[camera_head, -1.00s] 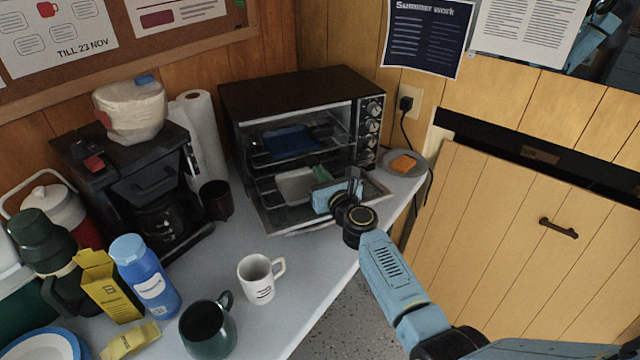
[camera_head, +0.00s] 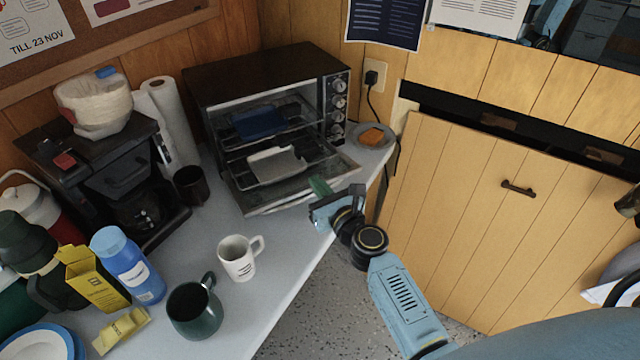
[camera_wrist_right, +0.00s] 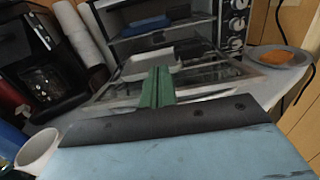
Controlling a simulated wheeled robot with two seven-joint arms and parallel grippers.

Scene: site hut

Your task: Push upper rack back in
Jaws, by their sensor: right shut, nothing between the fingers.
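The toaster oven (camera_head: 268,80) stands against the wall with its glass door (camera_head: 300,193) folded down. The upper rack (camera_head: 285,134) is inside the oven and carries a blue item (camera_head: 258,121); I cannot tell whether its front edge stands out slightly. In the right wrist view the upper rack (camera_wrist_right: 185,24) crosses the opening. My right gripper (camera_head: 320,187) is at the front right of the lowered door, below the upper rack and apart from it. Its green fingers (camera_wrist_right: 158,88) are closed together and empty. My left gripper is out of view.
A pale tray (camera_head: 277,165) lies lower in the oven. A plate with an orange sponge (camera_head: 371,136) is right of the oven. A white mug (camera_head: 238,258), a green mug (camera_head: 194,308) and a coffee maker (camera_head: 120,180) stand left. The counter's right edge is near my arm.

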